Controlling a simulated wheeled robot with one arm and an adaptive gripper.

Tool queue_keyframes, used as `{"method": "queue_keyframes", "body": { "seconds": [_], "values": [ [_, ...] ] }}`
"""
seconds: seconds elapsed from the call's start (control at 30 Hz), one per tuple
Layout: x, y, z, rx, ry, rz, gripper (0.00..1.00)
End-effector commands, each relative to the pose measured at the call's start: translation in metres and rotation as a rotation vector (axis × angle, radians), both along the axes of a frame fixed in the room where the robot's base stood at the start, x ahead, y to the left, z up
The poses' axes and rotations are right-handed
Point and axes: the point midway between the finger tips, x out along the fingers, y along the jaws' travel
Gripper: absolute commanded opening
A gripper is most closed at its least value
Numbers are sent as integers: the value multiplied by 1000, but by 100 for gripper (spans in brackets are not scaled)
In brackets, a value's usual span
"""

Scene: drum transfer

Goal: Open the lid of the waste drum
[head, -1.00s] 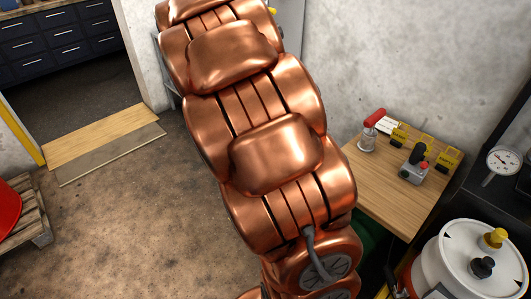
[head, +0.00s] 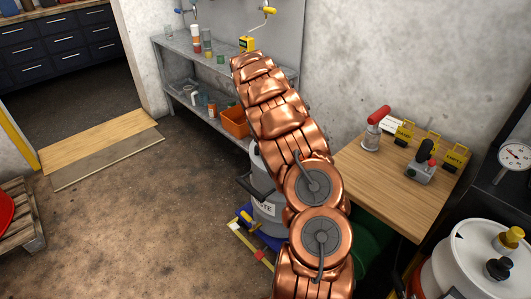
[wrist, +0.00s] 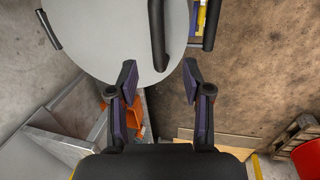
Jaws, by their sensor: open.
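The grey waste drum (head: 266,217) stands on the floor by the shelf, a label ending in "TE" on its side. My arm covers most of its top and right side in the head view. In the wrist view its round grey lid (wrist: 115,38) fills the upper left, with a long black bar handle (wrist: 158,35) across its right part. My gripper (wrist: 159,78) is open and empty, its fingertips near the handle's near end, apart on either side of its line. I cannot tell the height gap. My gripper is hidden in the head view.
A metal shelf (head: 200,92) with bottles and an orange bin (head: 235,122) stands behind the drum. A wooden table (head: 385,185) with tools is at right, beside a white drum (head: 470,265). A pallet (head: 20,220) is at left. Open floor lies between.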

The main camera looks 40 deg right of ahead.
Motion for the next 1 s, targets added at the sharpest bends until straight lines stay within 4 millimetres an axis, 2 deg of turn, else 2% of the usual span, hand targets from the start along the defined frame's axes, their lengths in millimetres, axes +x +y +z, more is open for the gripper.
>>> {"method": "queue_keyframes", "body": {
  "seconds": [0.07, 0.37, 0.7, 1.0],
  "values": [
    [3, -5, -14, 10, -5, 9, 49],
    [6, -14, -33, 15, -11, 17, 49],
    [6, -22, -78, 15, -14, 18, 49],
    [6, -25, -95, 15, -13, 20, 49]
  ]
}}
